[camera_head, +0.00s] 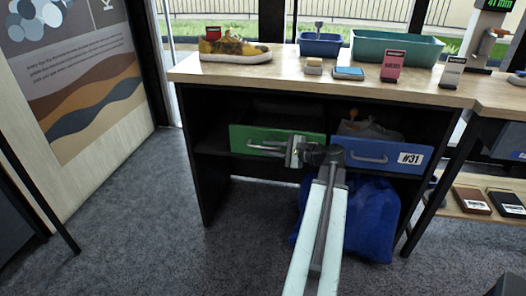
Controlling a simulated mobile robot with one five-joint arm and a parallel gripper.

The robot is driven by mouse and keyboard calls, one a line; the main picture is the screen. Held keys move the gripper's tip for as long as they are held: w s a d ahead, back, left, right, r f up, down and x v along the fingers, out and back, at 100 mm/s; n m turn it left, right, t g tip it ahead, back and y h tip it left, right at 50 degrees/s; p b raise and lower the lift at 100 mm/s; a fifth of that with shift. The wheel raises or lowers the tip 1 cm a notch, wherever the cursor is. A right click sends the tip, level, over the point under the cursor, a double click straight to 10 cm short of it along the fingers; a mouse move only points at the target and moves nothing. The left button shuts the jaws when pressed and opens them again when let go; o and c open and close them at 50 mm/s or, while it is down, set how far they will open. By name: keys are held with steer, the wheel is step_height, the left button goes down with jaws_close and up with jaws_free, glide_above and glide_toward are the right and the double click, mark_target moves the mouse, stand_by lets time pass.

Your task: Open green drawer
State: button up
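The green drawer (240,138) sits in the left bay of the black cabinet under the wooden counter. A pale horizontal handle (265,148) runs across its front. My gripper (291,150) is at the right end of this handle, in front of the drawer's right part. My arm comes up from the bottom of the picture and hides the drawer's right edge. I cannot tell whether the fingers are closed on the handle or only beside it. How far the drawer stands out is hard to judge.
A blue drawer (388,152) marked #31 is just right, with a grey shoe (368,131) in it. A blue bag (371,220) lies below. A dirty yellow sneaker (234,49), a blue bin (320,45) and a teal tray (397,46) stand on the counter. Floor at left is clear.

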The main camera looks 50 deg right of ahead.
steer(key=shift+x, duration=1.45)
jaws_close()
stand_by(0.3)
